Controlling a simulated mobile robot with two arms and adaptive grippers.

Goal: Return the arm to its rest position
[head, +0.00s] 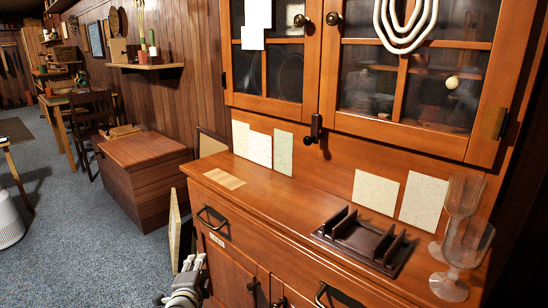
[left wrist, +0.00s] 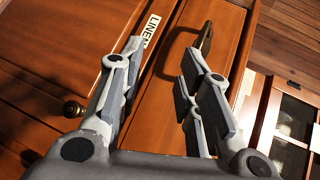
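My left gripper (head: 190,268) shows at the bottom of the head view, low in front of the wooden cabinet (head: 285,215), near its left drawer. In the left wrist view the left gripper (left wrist: 162,62) has its two grey fingers spread apart with nothing between them. Behind the fingers is the cabinet front with a label (left wrist: 150,28) and a dark drawer handle (left wrist: 203,42). The right finger overlaps the handle's lower end in the picture; I cannot tell whether they touch. My right gripper is not in view.
On the cabinet top are a dark slotted rack (head: 362,240), two clear glasses (head: 467,245) and pale tiles (head: 375,191). A thin panel (head: 175,230) leans at the cabinet's left side. A wooden chest (head: 145,170) stands beyond. Carpet (head: 85,250) at the left is mostly clear.

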